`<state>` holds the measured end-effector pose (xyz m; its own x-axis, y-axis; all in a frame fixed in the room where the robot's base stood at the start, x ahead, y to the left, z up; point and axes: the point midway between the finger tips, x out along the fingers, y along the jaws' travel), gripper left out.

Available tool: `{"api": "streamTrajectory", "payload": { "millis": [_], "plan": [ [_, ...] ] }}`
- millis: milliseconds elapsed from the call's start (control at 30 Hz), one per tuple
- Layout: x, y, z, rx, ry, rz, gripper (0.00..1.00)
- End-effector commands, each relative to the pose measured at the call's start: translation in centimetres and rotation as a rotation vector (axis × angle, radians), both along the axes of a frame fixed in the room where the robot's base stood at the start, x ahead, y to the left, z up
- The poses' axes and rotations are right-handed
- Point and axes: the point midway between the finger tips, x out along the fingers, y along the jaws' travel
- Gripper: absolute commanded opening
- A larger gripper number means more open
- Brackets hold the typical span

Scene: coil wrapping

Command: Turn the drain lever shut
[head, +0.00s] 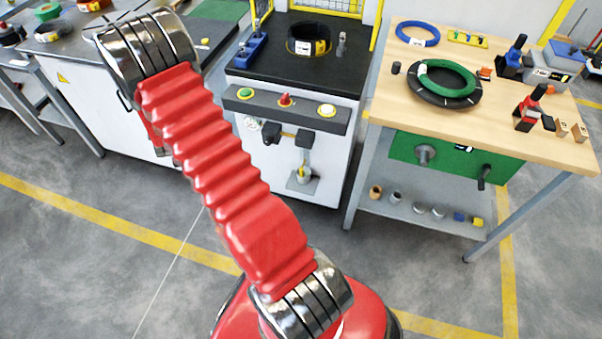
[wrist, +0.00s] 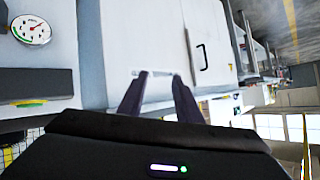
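In the head view, piping with a dark valve body (head: 271,132) and a black handle end (head: 304,138) is on the front of the white middle cabinet (head: 335,178). A grey pipe runs down from it to a small yellow part (head: 302,173) over a grey base. I cannot tell for sure which part is the drain lever or how it is turned. My gripper (wrist: 159,77) shows in the wrist view with its two dark fingers apart and nothing clearly held between them. The fingers point at white cabinet fronts. In the head view my arm hides the gripper.
A round gauge (wrist: 31,30) is at the wrist view's upper left. A black cabinet handle (wrist: 201,56) lies right of the fingers. A button bar (head: 286,108) juts out above the piping. A wooden workbench (head: 520,140) stands at the right. The floor in front is clear.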

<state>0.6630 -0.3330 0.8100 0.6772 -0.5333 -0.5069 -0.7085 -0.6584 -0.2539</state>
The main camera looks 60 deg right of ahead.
Motion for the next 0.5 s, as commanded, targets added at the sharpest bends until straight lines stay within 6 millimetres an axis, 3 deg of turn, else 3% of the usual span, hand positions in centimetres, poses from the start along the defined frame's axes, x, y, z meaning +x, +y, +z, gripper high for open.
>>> {"api": "streamTrajectory", "payload": {
  "millis": [33,267,500],
  "plan": [
    [-0.5,-1.1,-1.7,-0.008,-0.001,-0.027,0.31],
    [-2.8,-5.6,-7.6,-0.064,-0.029,-0.140,0.31],
    [-6.7,-9.4,-13.7,-0.135,-0.047,-0.253,0.31]
  ]
}}
